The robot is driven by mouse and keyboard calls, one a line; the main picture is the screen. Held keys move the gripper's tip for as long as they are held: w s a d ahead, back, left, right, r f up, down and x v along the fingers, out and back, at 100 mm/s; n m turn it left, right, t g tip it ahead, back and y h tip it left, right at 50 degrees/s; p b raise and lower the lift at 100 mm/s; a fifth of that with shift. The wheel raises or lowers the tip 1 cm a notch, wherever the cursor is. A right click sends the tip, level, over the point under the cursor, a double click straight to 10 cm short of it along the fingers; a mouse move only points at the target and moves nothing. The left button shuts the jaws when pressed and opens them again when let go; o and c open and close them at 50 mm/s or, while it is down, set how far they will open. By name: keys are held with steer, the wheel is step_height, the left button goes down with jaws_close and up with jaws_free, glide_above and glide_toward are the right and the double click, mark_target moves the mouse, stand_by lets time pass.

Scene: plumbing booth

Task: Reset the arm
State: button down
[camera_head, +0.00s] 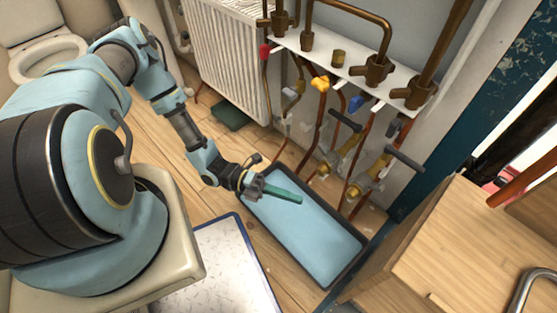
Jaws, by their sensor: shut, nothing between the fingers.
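My arm (180,120) reaches from the left toward the middle of the picture. My gripper (295,198) is at its end, with green fingers pointing right. The fingers are together with nothing between them. The gripper is over the upper left part of a blue tray (325,255) with a dark rim on the floor. Its exact height above the tray cannot be told.
A white radiator (228,60) is at the back, a toilet (45,55) at the far left. A wooden cabinet (480,250) stands right.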

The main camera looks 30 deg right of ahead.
steer(key=w+a+r+m+t+y, duration=1.25)
steer(key=w+a+r+m, duration=0.95)
steer(key=a+r+m, duration=0.3)
step_height(320, 180, up, 29)
steer(key=a+m+t+p, duration=0.1)
steer(key=t+p, duration=0.2)
steer(key=p, duration=2.1)
steer(key=shift+h, duration=0.25)
